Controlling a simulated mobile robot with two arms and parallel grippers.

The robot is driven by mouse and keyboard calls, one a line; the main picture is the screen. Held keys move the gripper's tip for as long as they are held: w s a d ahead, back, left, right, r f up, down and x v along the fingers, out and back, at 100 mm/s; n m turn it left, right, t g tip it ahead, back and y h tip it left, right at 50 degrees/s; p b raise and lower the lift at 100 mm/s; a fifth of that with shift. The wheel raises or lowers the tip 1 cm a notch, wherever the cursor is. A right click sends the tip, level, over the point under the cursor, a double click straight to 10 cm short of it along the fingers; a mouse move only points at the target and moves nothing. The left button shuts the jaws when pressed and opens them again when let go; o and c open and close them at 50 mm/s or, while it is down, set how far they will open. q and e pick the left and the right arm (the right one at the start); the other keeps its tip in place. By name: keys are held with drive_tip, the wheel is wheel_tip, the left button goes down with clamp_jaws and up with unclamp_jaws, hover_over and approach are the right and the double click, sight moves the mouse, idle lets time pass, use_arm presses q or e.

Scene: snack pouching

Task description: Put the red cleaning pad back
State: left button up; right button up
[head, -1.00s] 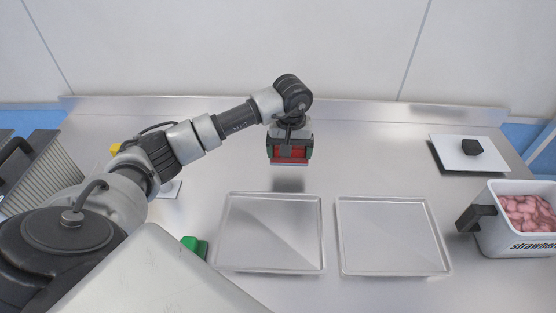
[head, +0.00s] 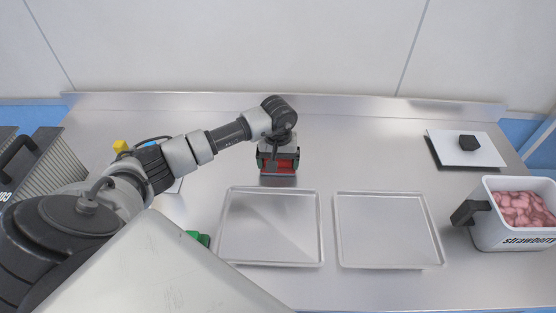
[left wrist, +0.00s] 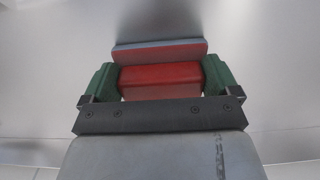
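The red cleaning pad (head: 281,165) is at my left gripper (head: 278,166), above the steel table behind the left tray. In the left wrist view the pad's red block (left wrist: 160,78) sits between the two green fingers of the left gripper (left wrist: 160,80), which touch or nearly touch its sides. A wider red and grey plate (left wrist: 160,54) of the pad extends past the fingertips. Whether the pad touches the table is hard to tell. My right gripper is not in view.
Two empty clear trays (head: 230,255) (head: 392,262) lie at the front middle. A white container of strawberry pieces (head: 505,242) stands right. A white board (head: 445,154) with a black knob lies back right. A green object (head: 204,239) and a yellow object (head: 120,146) show left.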

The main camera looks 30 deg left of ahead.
sight(278, 160)
use_arm(q)
drive_tip(key=shift+o, duration=0.7)
drive_tip(key=shift+r, duration=0.15)
wheel_tip(278, 160, up, 12)
drive_tip(key=b, duration=0.2)
drive_tip(key=shift+b, duration=0.4)
